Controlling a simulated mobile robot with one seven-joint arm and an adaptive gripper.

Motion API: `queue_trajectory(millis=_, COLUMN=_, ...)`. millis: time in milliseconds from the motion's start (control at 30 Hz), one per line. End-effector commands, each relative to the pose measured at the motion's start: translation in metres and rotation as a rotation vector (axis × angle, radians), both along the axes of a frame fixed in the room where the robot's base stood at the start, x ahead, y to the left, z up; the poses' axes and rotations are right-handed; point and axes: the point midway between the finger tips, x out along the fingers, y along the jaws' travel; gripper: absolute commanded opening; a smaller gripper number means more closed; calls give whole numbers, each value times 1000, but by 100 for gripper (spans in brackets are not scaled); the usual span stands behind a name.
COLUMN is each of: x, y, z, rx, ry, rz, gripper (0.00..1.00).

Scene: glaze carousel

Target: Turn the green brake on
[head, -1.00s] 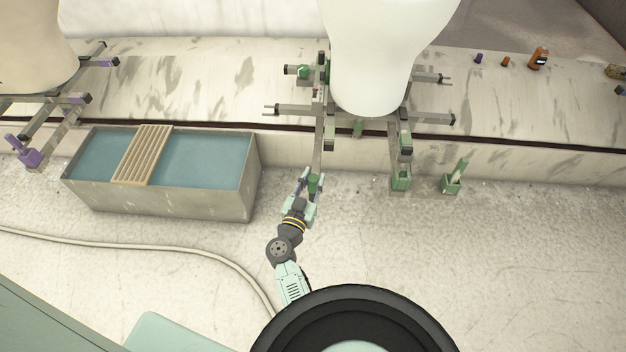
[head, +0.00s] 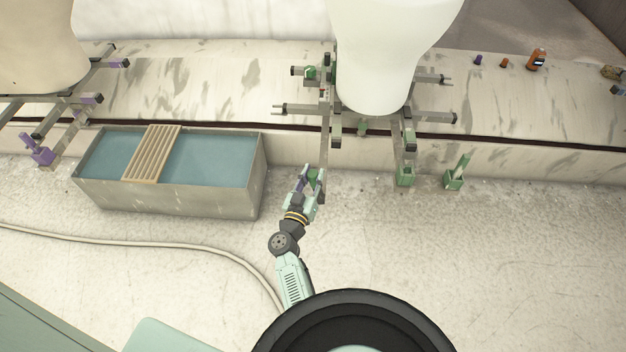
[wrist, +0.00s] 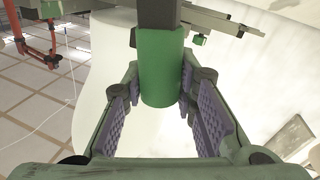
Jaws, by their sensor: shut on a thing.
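A green block with an upright green lever (head: 455,178) stands on the floor right of the carousel in the head view; it may be the green brake. The green-marked carousel (head: 300,109) carries a large white form (head: 385,50). My gripper (head: 310,182) is at the lower end of a bar that hangs from the carousel's front. In the wrist view my gripper (wrist: 165,105) is shut on a green cylindrical handle (wrist: 161,70), with a purple pad on each side of it. The floor lever is well to the right of my gripper.
A metal tank (head: 200,202) of blue liquid with a slatted wooden rack (head: 153,154) stands left of my arm. A hose (head: 130,243) lies on the floor. A purple-marked carousel (head: 42,152) is far left. The right floor is clear.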

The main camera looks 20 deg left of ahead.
Motion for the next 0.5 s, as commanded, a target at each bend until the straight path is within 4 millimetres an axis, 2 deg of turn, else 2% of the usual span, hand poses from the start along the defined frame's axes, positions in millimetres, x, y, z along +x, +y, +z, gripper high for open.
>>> queue_trajectory(millis=133, x=5, y=12, z=0, rx=-113, ry=-33, rz=-2, gripper=0)
queue_trajectory(millis=500, x=-6, y=48, z=-24, rx=-429, ry=-124, rz=-1, gripper=0)
